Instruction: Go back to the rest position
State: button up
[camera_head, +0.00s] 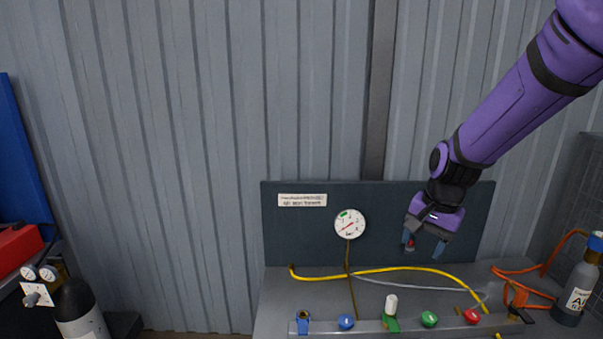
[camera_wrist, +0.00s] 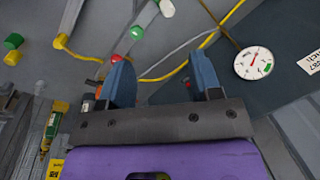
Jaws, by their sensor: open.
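My gripper (camera_head: 424,246) is at the end of my purple arm, in front of the dark backboard (camera_head: 310,245) and above the grey bench. Its two blue fingers are apart, with nothing seen held between them. In the wrist view my gripper (camera_wrist: 162,84) also shows open, with the fingers pointing toward the bench and the yellow hose. A small red part shows close to the left finger in the head view; I cannot tell whether it touches.
A round gauge (camera_head: 350,224) sits on the backboard. A manifold (camera_head: 355,325) with blue, green and red knobs and a white-topped part runs along the bench. A yellow hose (camera_head: 420,268) crosses behind it. Cylinders stand left (camera_head: 78,312) and right (camera_head: 577,291). Open air lies left of my arm.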

jog(key=s+d+r+n+t, duration=0.2)
jog(key=s+r, duration=0.5)
jog(key=s, duration=0.4)
jog(key=s+d+r+n+t+h, duration=0.1)
jog(key=s+d+r+n+t, duration=0.1)
jog(key=s+r+n, duration=0.3)
jog(key=shift+s+d+r+n+h, duration=0.4)
jog(key=shift+s+r, duration=1.25)
jog(key=shift+s, duration=2.05)
jog(key=shift+o, duration=0.4)
jog(key=shift+d, duration=0.1)
